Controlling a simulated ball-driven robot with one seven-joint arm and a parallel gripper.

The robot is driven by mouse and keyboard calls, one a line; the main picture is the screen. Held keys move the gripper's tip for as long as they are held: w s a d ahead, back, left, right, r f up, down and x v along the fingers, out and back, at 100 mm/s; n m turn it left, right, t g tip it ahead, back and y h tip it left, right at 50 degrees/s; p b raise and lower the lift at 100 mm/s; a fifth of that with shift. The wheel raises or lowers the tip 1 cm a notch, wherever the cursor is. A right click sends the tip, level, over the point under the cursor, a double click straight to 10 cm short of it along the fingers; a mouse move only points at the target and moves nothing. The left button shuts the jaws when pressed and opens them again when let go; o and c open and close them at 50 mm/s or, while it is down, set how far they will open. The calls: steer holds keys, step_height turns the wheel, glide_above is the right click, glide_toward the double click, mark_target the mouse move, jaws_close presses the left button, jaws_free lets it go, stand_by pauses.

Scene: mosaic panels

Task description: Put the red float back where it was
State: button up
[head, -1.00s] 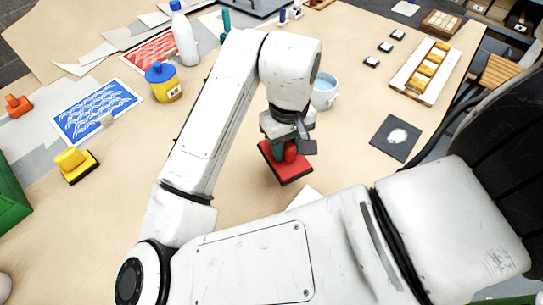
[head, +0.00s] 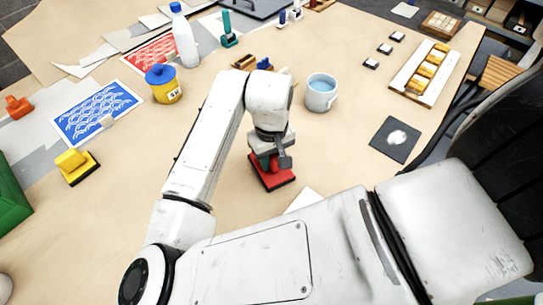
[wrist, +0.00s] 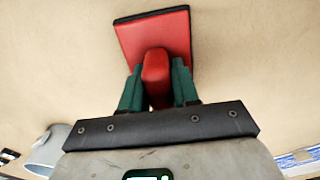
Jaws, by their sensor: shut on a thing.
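The red float (head: 270,182) has a flat red plate with a dark edge and a red block handle. It is near the middle of the head view, over the tan table. My gripper (head: 271,160) is above it, with its dark green fingers shut on the handle. In the wrist view the red float (wrist: 178,35) extends away from my gripper (wrist: 156,88), one finger on each side of the handle. The float's underside is hidden, and I cannot tell whether it touches the table.
A yellow float (head: 82,167) stands at left, below a blue patterned sheet (head: 95,112). A yellow pot (head: 163,84) and white bottle (head: 184,38) stand behind my arm. A bucket of blue water (head: 320,93) and a dark square (head: 395,139) are at right.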

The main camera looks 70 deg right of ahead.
steer(key=shift+f, duration=0.1)
steer(key=o, duration=0.9)
steer(key=shift+o, duration=0.2)
step_height(320, 180, up, 12)
steer(key=shift+r, duration=0.15)
stand_by(0.4)
